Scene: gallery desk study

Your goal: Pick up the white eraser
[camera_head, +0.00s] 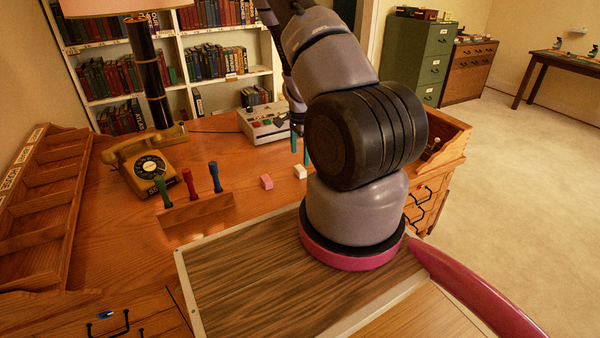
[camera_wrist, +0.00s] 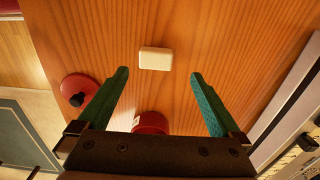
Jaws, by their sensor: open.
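In the wrist view the white eraser (camera_wrist: 155,58) is a pale rounded block near the top middle, lying apart from the fingers. My gripper (camera_wrist: 160,72) has two teal fingers spread wide with nothing between their tips. The eraser shows beyond the fingertips, roughly centred between them.
In the wrist view a red round object with a black knob (camera_wrist: 80,90) is left of the fingers, and another red object (camera_wrist: 150,123) is between them near the palm.

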